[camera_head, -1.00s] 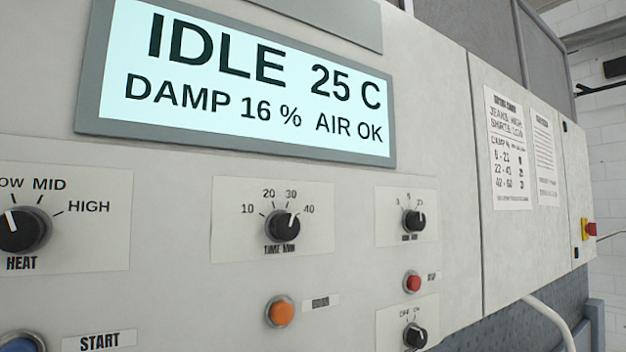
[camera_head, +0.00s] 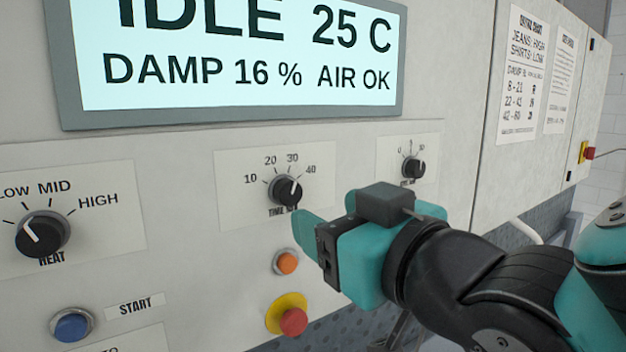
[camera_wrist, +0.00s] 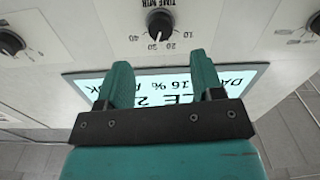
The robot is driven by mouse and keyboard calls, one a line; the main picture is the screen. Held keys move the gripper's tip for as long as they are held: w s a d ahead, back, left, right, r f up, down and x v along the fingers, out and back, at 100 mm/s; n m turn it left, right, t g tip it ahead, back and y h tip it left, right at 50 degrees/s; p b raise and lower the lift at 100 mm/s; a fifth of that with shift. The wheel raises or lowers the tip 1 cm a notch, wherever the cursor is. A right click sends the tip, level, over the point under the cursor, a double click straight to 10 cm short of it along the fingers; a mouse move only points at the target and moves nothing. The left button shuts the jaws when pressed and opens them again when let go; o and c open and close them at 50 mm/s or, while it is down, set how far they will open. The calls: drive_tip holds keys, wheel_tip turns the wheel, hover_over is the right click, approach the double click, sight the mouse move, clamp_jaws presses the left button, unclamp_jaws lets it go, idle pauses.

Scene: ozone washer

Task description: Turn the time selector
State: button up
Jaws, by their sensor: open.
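The time selector (camera_head: 285,190) is a black round knob with a white pointer on a pale plate marked 10, 20, 30 and 40. Its pointer tilts up and right, near the 30 mark. My gripper (camera_head: 305,228), teal with a black wrist, is in front of the panel, just below and right of the knob in the head view. In the wrist view the time selector (camera_wrist: 159,24) appears upside down, beyond the gap between the two fingertips. My gripper (camera_wrist: 160,65) is open there, with nothing between the fingers. It does not hold the knob.
The display (camera_head: 240,60) above reads IDLE 25 C, DAMP 16 %, AIR OK. The heat knob (camera_head: 42,235) is at left and a smaller knob (camera_head: 413,168) at right. An orange button (camera_head: 286,261), a red button on yellow (camera_head: 292,320) and a blue START button (camera_head: 72,326) sit below.

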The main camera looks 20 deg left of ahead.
sight(292, 196)
drive_tip(key=p+x, duration=0.2)
drive_tip(key=x, duration=0.4)
drive_tip(key=shift+a+r+p, duration=0.15)
drive_tip(key=shift+p, duration=0.25)
drive_tip(key=shift+x, duration=0.8)
drive_tip(key=shift+c, duration=0.4)
drive_tip(key=c, duration=0.9)
drive_tip(key=shift+o, duration=0.3)
drive_tip(key=shift+f, duration=0.2)
drive_tip(key=shift+n+b, duration=0.3)
drive_tip(key=shift+n, duration=0.1)
drive_tip(key=n+b, duration=0.2)
drive_tip(key=b, duration=0.1)
drive_tip(key=shift+f+n, duration=0.15)
drive_tip(key=shift+n, duration=0.25)
drive_tip(key=shift+n+b, duration=1.7)
drive_tip(key=shift+n, duration=0.4)
drive_tip(key=shift+r, duration=0.25)
